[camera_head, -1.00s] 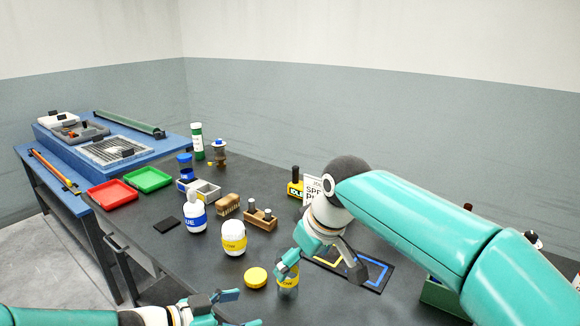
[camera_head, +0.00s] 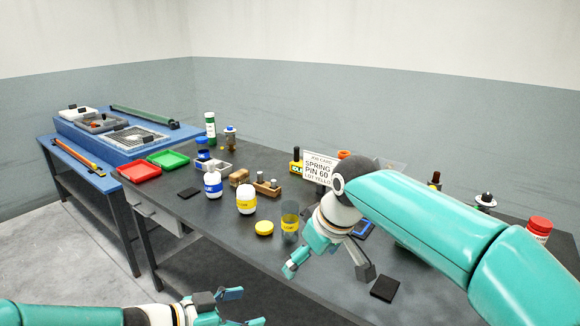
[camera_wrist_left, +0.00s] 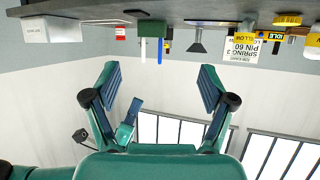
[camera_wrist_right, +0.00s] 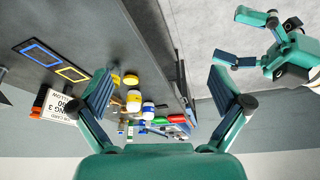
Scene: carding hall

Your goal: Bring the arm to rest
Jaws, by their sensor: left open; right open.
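A yellow lid (camera_head: 264,228) lies beside the jar. My left gripper (camera_head: 246,308) is open and empty at the bottom of the head view, off the near side of the table. The left wrist view shows its spread fingers (camera_wrist_left: 160,85) with nothing between them. The right wrist view also shows empty spread fingers (camera_wrist_right: 162,85).
The dark table (camera_head: 215,222) holds white bottles (camera_head: 246,200), a wooden block with pegs (camera_head: 268,186), a sign (camera_head: 319,171), a red tray (camera_head: 139,172) and a green tray (camera_head: 168,159). A black pad (camera_head: 385,288) lies at the near right. Bare floor (camera_head: 80,240) shows at left.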

